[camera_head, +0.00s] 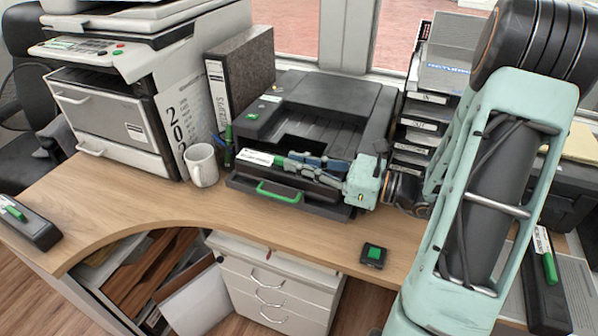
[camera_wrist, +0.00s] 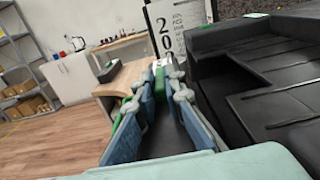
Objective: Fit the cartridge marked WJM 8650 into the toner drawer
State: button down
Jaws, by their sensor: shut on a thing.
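The black printer (camera_head: 325,110) stands at the back of the desk. Its toner drawer (camera_head: 335,208), with a green handle (camera_head: 278,192), stands out at the front. My gripper (camera_head: 290,163) reaches in from the right and is shut on a dark cartridge with a white label (camera_head: 257,157) and a green part. The label's letters are too small to read. The cartridge lies lengthwise over the drawer; I cannot tell whether it touches it. In the wrist view the dark cartridge (camera_wrist: 166,132) shows between the blue finger pads, which hide its sides.
Another cartridge (camera_head: 28,228) lies at the desk's left end, and one (camera_head: 545,270) at the right. A white mug (camera_head: 201,165) and a binder (camera_head: 240,80) stand left of the printer. A small green-topped block (camera_head: 373,255) lies near the front edge. Label-fronted trays (camera_head: 418,138) stand right.

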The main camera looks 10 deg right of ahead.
aim_at(344, 182)
jog(key=shift+f, duration=0.85)
jog(key=shift+f, duration=0.1)
jog(key=shift+f+b, duration=0.25)
jog(key=shift+b, duration=0.05)
jog(key=c, duration=2)
grip_release()
jog(key=shift+r+p, duration=0.3)
jog(key=shift+r, duration=0.1)
jog(key=p+v, duration=0.1)
jog(key=v, duration=1.1)
jog(key=shift+f, duration=0.1)
